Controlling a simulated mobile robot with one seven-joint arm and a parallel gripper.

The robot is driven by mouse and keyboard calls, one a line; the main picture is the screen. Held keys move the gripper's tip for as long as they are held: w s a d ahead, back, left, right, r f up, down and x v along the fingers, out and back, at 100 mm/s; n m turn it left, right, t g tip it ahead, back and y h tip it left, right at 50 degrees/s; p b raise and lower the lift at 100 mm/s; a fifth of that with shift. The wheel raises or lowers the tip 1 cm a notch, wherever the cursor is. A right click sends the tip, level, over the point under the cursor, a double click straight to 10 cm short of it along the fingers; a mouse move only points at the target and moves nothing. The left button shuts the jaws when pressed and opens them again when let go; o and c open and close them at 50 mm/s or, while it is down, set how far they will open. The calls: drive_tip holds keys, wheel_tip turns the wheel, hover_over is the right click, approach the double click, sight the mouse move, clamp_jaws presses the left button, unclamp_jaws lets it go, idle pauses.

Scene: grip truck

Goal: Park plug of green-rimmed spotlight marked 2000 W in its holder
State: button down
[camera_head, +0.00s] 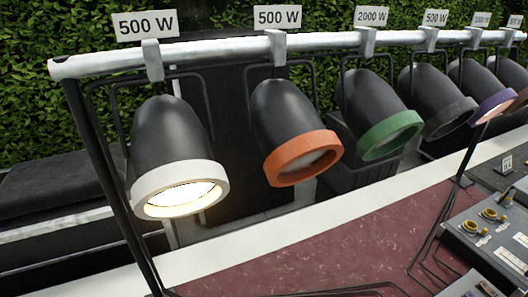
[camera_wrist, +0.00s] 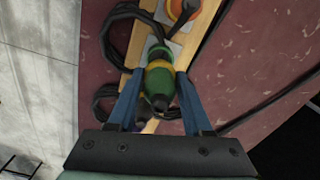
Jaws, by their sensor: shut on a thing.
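The green-rimmed spotlight (camera_head: 388,118) hangs from the white rail in the head view, third from the left, under a sign reading 2000 W (camera_head: 371,16). Its lamp face looks unlit. In the wrist view a green plug (camera_wrist: 159,84) with yellow bands lies between the blue fingers of my gripper (camera_wrist: 159,76), which is shut on it. The plug is above or against a wooden board (camera_wrist: 202,28) with a pale plate (camera_wrist: 150,45) on it. I cannot tell whether the plug is seated in anything. No holder can be made out clearly. My gripper is not in the head view.
An orange and yellow round fitting (camera_wrist: 180,10) sits on the board beyond the plug. A black cable (camera_wrist: 112,40) loops on the left. In the head view a lit white-rimmed spotlight (camera_head: 170,150) and an orange-rimmed one (camera_head: 300,158) hang left. A grey socket panel (camera_head: 490,225) stands right.

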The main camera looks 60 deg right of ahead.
drive_tip(key=shift+f, duration=0.15)
drive_tip(key=shift+f, duration=0.35)
drive_tip(key=shift+f, duration=0.25)
idle(1.2)
drive_tip(key=shift+f+b, duration=1)
drive_tip(key=shift+f, duration=0.7)
idle(0.4)
drive_tip(key=shift+c, duration=1.2)
unclamp_jaws()
drive_tip(key=shift+o, duration=0.2)
drive_tip(key=shift+o, duration=1)
drive_tip(key=shift+r, duration=0.15)
